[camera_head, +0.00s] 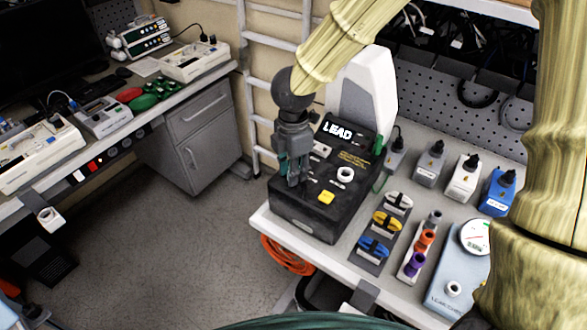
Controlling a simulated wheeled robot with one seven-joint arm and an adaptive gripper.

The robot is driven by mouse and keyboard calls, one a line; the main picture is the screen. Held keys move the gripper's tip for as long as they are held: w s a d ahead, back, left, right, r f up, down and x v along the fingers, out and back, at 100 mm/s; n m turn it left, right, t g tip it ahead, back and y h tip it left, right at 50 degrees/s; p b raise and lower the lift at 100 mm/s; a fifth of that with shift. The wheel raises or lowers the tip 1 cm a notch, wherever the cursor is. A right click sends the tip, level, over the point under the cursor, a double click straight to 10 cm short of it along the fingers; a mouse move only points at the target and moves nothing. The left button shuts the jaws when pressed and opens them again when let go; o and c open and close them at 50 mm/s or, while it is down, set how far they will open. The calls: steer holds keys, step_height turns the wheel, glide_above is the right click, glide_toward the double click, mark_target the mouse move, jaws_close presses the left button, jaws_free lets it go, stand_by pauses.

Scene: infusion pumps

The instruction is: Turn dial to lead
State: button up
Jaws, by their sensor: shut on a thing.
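A black device (310,219) with a large white "LEAD" label (337,130) sits at the left end of the right-hand workbench. My gripper (295,181) points down at the left part of this face. Its fingers are shut on the dial, which they mostly hide. The dial's pointer and setting cannot be made out.
A tall white housing (365,90) stands behind the device. Colored knobs, a row of small boxes and a pale blue gauge unit (462,275) fill the bench to the right. The floor (190,240) to the left is mostly clear.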

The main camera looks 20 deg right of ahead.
steer(key=o, duration=1.1)
steer(key=shift+c, duration=0.2)
steer(key=shift+r, duration=0.1)
step_height(320, 180, up, 12)
